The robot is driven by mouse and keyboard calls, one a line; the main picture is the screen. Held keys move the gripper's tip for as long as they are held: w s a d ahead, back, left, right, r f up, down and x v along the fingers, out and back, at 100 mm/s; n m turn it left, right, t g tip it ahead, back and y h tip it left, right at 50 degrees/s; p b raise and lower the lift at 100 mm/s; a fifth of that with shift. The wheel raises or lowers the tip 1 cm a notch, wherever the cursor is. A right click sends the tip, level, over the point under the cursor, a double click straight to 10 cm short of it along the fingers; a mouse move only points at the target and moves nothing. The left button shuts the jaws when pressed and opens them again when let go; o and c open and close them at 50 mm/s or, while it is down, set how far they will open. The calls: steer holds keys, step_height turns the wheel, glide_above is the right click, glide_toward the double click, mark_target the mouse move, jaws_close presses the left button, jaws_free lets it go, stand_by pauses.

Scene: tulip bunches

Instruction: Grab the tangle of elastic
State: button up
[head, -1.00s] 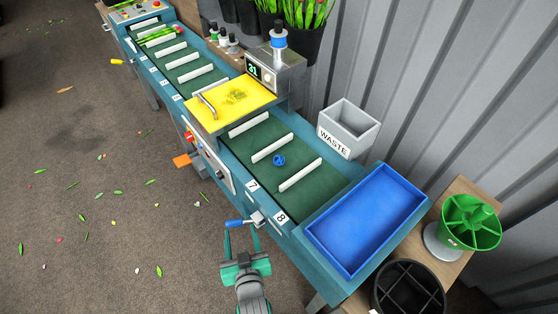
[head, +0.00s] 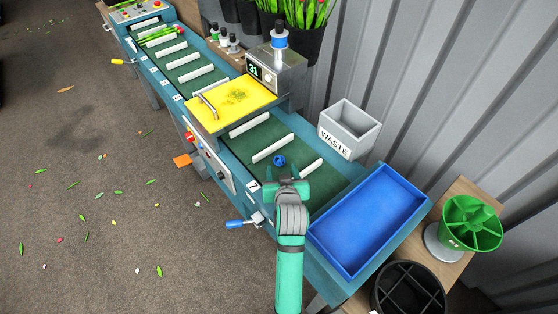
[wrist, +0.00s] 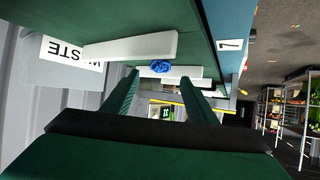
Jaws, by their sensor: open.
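The tangle of elastic is a small blue bundle (head: 279,160) on the green conveyor belt (head: 327,181), in the compartment between two white dividers. In the wrist view the blue tangle (wrist: 160,67) shows just beyond and between my two fingers. My gripper (head: 283,178) is open and empty, over the belt on the near side of the tangle. The fingers also show in the wrist view (wrist: 158,88), spread apart. Whether they touch the belt or a divider cannot be told.
White dividers (head: 269,150) cross the belt on both sides of the tangle. A blue tray (head: 368,221) stands at the belt's right end. A grey waste bin (head: 349,130) stands behind. A yellow hinged cover (head: 230,104) lies to the left. A blue-handled lever (head: 240,223) sticks out in front.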

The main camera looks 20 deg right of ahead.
mark_target(280, 162)
steer(key=shift+x, duration=3.6)
steer(key=c, duration=1.1)
